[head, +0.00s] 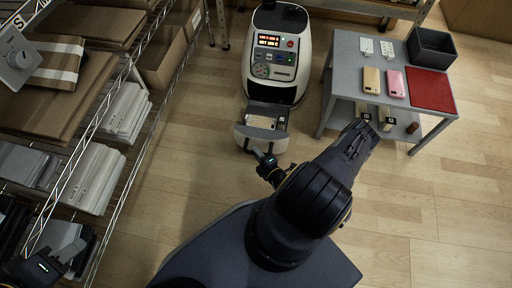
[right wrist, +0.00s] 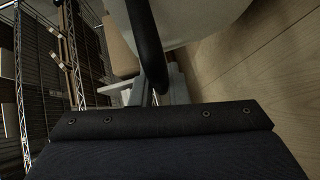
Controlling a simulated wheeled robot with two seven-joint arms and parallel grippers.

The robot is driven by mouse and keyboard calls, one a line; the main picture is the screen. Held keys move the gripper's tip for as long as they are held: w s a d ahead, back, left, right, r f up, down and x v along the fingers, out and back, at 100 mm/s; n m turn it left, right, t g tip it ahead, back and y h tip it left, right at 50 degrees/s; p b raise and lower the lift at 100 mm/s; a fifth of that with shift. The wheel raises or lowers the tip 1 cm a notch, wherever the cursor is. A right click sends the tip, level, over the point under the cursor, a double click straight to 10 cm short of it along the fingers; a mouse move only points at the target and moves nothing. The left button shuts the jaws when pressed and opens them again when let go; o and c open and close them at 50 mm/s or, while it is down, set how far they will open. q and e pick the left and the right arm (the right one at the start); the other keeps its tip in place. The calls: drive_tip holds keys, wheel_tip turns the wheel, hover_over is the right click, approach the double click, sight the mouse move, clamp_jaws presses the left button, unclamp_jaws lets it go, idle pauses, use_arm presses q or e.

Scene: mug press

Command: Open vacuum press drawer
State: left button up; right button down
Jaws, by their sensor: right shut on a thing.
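The vacuum press (head: 277,50) is a white and dark machine with a lit red display, standing on the floor at the top middle of the head view. Its drawer (head: 250,133) is out at the front, with the inside showing from above. My right gripper (head: 262,158) is at the drawer's front, shut on the drawer handle. In the right wrist view the handle (right wrist: 147,45) is a dark curved bar; the fingertips are not clear there. My left gripper (head: 72,252) is at the lower left, by the shelf and away from the press; its jaws are too dark to read.
A wire shelf (head: 125,75) with boxes and stacked packs fills the left. A grey table (head: 345,75) at right bears a red mat (head: 430,90), a dark bin (head: 431,47), and yellow and pink phone-like items. Wooden floor is clear at the lower right.

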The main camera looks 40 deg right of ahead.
use_arm(q)
drive_tip(key=shift+s+a, duration=0.25)
drive_tip(key=shift+a, duration=0.05)
use_arm(e)
drive_tip(key=shift+s+a, duration=0.55)
drive_tip(key=shift+a, duration=0.15)
drive_tip(key=c, duration=1.4)
unclamp_jaws()
drive_tip(key=shift+s, duration=0.1)
